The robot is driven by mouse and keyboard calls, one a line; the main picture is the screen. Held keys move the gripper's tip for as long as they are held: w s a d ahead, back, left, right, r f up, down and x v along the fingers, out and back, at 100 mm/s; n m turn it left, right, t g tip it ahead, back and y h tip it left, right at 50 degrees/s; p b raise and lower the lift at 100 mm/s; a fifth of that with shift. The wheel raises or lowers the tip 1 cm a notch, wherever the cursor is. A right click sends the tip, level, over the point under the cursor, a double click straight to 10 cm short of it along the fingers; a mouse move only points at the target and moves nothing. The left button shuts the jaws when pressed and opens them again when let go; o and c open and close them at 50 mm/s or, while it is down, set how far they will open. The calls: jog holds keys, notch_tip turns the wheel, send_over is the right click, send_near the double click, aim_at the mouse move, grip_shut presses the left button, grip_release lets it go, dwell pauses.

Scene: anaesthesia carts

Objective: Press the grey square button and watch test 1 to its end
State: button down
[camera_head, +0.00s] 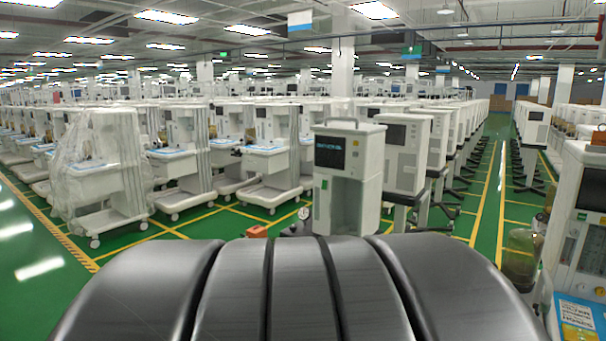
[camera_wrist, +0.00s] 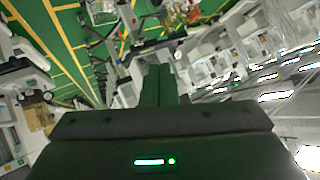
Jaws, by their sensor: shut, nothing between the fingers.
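No grey square button can be made out in either view. A white machine with a dark screen (camera_head: 336,153) stands near the middle of the head view, and small bluish text shows on the screen. My gripper (camera_wrist: 160,70) shows in the wrist view with its two dark fingers together and nothing between them. It seems clear of any machine, with the floor and carts far behind it. The gripper does not show in the head view, where dark curved parts of my own body hide the bottom middle.
A machine (camera_head: 577,225) with a dark screen stands close at the right edge. A plastic-wrapped cart (camera_head: 100,175) stands at left, among rows of white carts. A round gauge (camera_head: 304,213) and an orange item (camera_head: 257,231) sit near the middle. Green floor (camera_head: 40,265) is open at left.

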jog(key=w+d+r+m+t+h, duration=0.3)
jog(key=w+r+m+h, duration=0.1)
jog(key=r, duration=0.4)
jog(key=w+d+r+m+t+h+b, duration=0.1)
jog(key=w+d+r+m+t+h, duration=0.2)
jog(key=w+r+m, duration=0.4)
jog(key=shift+w+d+r+m+t+h+b, duration=0.3)
jog(key=shift+r+m+t+h, duration=0.4)
jog(key=shift+h, duration=0.6)
